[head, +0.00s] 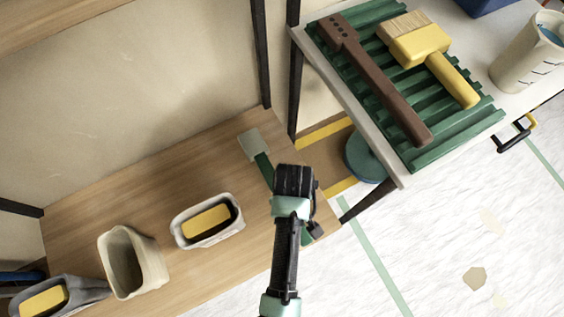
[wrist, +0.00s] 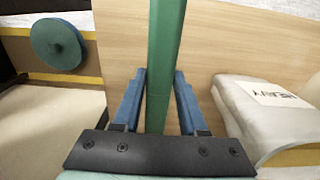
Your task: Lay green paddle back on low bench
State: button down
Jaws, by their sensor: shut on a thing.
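The green paddle (head: 264,167) has a green handle and a pale square head (head: 254,145), seen over the right part of the wooden low bench (head: 182,169). In the wrist view, its green handle (wrist: 164,50) runs lengthwise between the two blue fingers of my gripper (wrist: 158,78). My gripper is shut on the handle. In the head view my wrist covers the middle of the handle, and a short green end shows beside it near the bench's front edge. I cannot tell whether the paddle touches the bench.

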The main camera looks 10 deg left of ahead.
notch_tip(320, 180, down, 8)
jog(key=shift+f+b, duration=0.1)
jog(key=shift+b, duration=0.8)
jog(key=shift+s, duration=0.1)
jog(key=shift+c, duration=2.2)
grip_release()
